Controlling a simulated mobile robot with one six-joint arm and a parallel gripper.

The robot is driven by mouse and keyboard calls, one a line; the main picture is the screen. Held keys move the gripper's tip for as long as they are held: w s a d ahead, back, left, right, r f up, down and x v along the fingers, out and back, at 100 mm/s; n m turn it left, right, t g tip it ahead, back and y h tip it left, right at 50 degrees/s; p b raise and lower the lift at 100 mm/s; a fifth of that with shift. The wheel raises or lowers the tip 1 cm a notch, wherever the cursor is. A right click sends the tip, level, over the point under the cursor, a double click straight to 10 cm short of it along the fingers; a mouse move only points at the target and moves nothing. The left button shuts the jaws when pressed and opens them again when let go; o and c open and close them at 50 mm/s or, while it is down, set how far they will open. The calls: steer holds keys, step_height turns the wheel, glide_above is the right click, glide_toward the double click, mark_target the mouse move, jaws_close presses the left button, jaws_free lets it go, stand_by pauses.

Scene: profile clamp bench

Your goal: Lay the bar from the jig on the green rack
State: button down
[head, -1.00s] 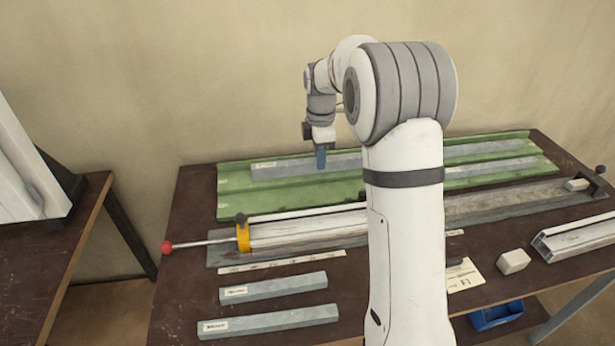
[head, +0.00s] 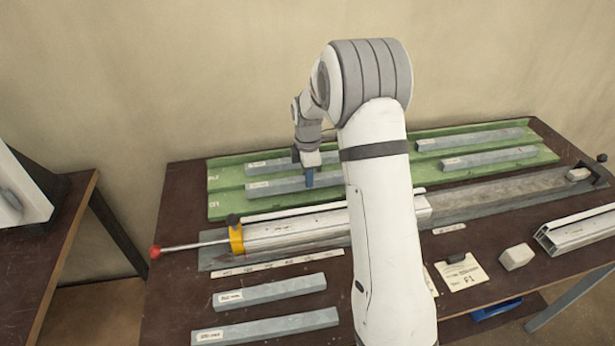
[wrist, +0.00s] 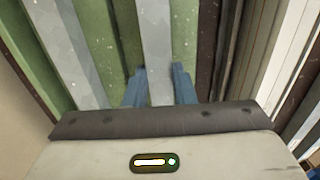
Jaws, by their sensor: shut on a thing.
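My gripper (head: 309,182) is shut on a grey bar (head: 272,188), with its blue fingers on either side of it. In the wrist view the bar (wrist: 155,45) runs lengthwise between the fingers (wrist: 158,88). The bar is level over the front channel of the green rack (head: 225,205), at its left part. I cannot tell whether it touches the rack floor. My arm hides its right end in the head view. Another grey bar (head: 270,166) lies behind it in the back channel. The clamp jig (head: 236,238) in front has a yellow block and a red-knobbed rod.
Two more bars (head: 470,139) (head: 490,158) lie on the rack's right part. Two grey bars (head: 270,291) (head: 265,327) lie on the bench front left. A white block (head: 516,257), a paper card (head: 462,275) and an aluminium profile (head: 580,232) are at right.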

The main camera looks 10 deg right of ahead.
steer(key=shift+f, duration=0.5)
steer(key=shift+f, duration=0.2)
steer(key=c, duration=1.2)
jaws_free()
step_height(320, 180, up, 12)
steer(key=s+r+m+t, duration=0.1)
steer(key=s+r+m, duration=0.3)
steer(key=s, duration=0.4)
steer(key=s+r+m, duration=0.3)
steer(key=s+m, duration=0.2)
steer(key=s, duration=0.2)
steer(key=s+f+m+t, duration=0.1)
steer(key=s+f+m, duration=0.1)
steer(key=s+m, duration=0.7)
steer(key=s, duration=0.8)
steer(key=shift+f+t+b, duration=0.15)
steer(key=shift+t+b, duration=0.25)
